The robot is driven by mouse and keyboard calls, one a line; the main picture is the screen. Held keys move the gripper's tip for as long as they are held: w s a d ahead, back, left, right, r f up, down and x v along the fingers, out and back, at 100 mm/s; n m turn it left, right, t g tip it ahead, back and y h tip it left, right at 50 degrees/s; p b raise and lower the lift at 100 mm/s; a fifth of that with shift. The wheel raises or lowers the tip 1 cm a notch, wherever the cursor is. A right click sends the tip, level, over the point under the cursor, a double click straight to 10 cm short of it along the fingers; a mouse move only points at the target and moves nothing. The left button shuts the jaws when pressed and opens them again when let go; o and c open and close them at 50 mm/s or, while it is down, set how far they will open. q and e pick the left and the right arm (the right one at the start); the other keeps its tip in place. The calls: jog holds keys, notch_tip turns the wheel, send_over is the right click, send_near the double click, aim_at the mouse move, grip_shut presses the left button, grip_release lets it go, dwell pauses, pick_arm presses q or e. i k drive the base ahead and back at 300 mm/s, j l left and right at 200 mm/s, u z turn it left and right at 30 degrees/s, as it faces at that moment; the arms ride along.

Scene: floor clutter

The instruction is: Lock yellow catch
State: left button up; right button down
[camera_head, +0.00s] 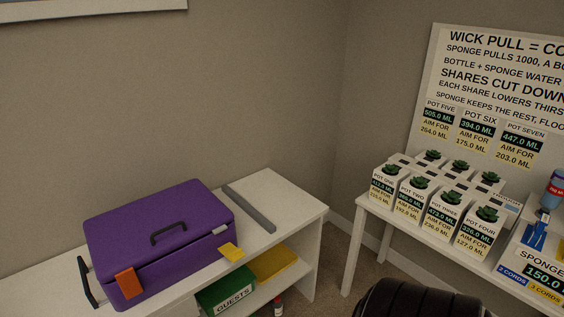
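A purple case (160,236) with its lid down stands on top of a white shelf unit (287,196) at the left. The yellow catch (231,252) is on the case's front near its right end. It sticks outward from the front, tilted away from the lid. A small grey piece (219,230) sits on the lid edge just above it. An orange catch (128,283) lies against the front near the left end. A dark handle (168,233) is on the lid. Neither of my grippers is in view.
A grey bar (249,208) lies right of the case. Below are a green "GUESTS" box (225,290) and a yellow item (272,263). A white table (369,207) with labelled potted plants (433,155) stands right. A dark rounded object (415,299) is at the bottom.

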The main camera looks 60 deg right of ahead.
aim_at(233, 254)
jog(key=z, duration=1.35)
